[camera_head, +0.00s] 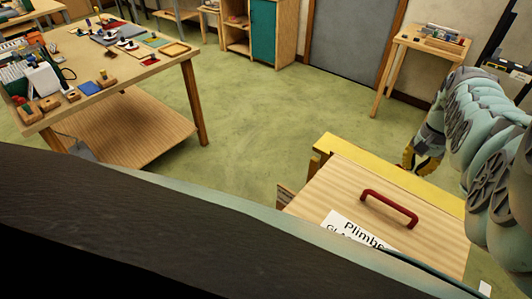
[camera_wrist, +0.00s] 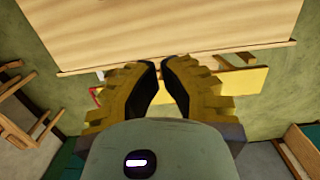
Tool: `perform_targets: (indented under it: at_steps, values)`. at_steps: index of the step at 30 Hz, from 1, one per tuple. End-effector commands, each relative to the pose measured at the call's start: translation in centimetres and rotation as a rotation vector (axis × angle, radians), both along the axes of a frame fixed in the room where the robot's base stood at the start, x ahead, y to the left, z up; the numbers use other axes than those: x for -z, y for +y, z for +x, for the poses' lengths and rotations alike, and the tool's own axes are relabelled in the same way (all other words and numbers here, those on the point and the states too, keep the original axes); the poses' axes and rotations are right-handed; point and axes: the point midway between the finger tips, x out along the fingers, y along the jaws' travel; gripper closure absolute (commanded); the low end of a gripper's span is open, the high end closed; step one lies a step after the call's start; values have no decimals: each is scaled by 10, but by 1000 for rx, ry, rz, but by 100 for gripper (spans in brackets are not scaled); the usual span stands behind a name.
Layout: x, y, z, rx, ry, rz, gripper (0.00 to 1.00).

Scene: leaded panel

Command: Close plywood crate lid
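The plywood crate (camera_head: 330,185) stands at the lower right of the head view. Its pale wooden panel carries a red handle (camera_head: 389,208) and a white, partly cut-off label reading "Plimb…". A yellow strip (camera_head: 400,170) runs along the panel's far edge. I cannot tell lid from wall here. In the wrist view a broad plywood panel (camera_wrist: 170,25) fills the top, with yellow parts and a bit of red beyond its edge. My gripper (camera_head: 412,163) is by the strip's far side; in the wrist view its fingers (camera_wrist: 162,68) have a narrow empty gap. Contact cannot be told.
A workbench (camera_head: 172,62) with several tools and small parts stands at the left. A small side table (camera_head: 425,42) stands behind my arm, and a cabinet (camera_head: 245,45) is at the back. Green floor (camera_head: 255,115) between bench and crate is clear.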

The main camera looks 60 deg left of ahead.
Motion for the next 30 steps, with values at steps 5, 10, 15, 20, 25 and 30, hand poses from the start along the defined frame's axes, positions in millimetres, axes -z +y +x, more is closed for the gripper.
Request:
perform_targets:
  at_steps: [5,10,15,20,25,30]
  values:
    - [14,2,-3,-5,2,0,100]
    - [48,1,-5,-5,2,0,100]
    - [75,0,-9,-6,1,0,100]
    - [62,-4,-23,-5,5,-1,100]
    - [67,-7,-33,-5,0,1,100]
    - [69,-9,-41,-5,-1,1,100]
